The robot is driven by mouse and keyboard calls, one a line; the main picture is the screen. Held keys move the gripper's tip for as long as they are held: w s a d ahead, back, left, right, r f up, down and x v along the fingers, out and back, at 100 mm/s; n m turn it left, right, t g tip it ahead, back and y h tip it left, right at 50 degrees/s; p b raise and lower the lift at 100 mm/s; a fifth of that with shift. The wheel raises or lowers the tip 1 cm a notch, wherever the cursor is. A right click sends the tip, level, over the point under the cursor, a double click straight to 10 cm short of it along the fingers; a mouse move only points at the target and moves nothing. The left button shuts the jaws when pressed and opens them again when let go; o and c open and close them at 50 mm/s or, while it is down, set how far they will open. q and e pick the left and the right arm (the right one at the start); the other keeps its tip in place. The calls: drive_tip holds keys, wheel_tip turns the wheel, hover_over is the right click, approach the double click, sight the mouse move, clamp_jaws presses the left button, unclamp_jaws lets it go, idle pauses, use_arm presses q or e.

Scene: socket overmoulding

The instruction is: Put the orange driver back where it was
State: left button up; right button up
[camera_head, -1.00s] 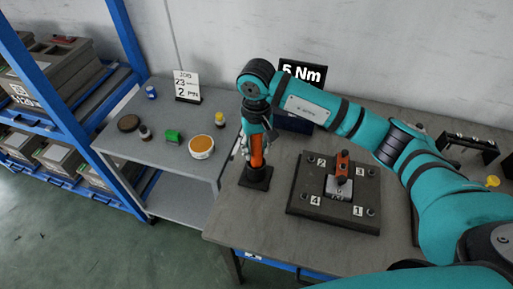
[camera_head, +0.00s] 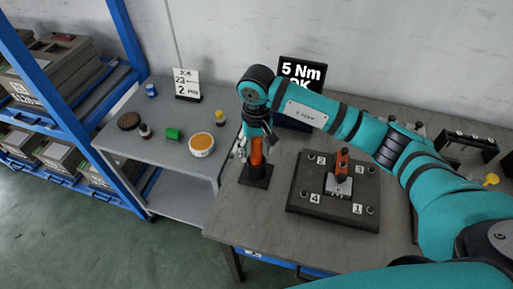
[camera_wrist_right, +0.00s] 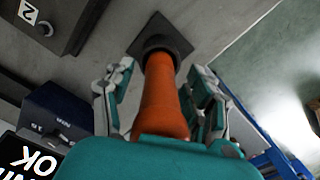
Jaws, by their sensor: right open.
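The orange driver (camera_head: 256,153) stands upright in its black square-based stand (camera_head: 256,175) at the left end of the workbench. My right gripper (camera_head: 254,150) is around the driver from above, its fingers open on either side. In the right wrist view the orange driver (camera_wrist_right: 162,98) runs between the open fingers of my right gripper (camera_wrist_right: 160,105), with gaps visible beside it, and its lower end sits in the stand (camera_wrist_right: 160,45). My left gripper is not in view.
A black fixture plate (camera_head: 300,203) with numbered corners and an orange-handled clamp (camera_head: 342,165) lies right of the stand. A display (camera_head: 300,75) reads "5 Nm OK". A grey side table (camera_head: 165,150) holds an orange-topped tub (camera_head: 201,145) and small containers.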

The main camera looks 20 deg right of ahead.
drive_tip(key=shift+r, duration=0.35)
wheel_tip(320, 180, up, 11)
drive_tip(key=b, duration=0.3)
drive_tip(key=shift+f+b, duration=0.2)
drive_tip(key=shift+b, duration=0.1)
drive_tip(key=shift+r, duration=0.5)
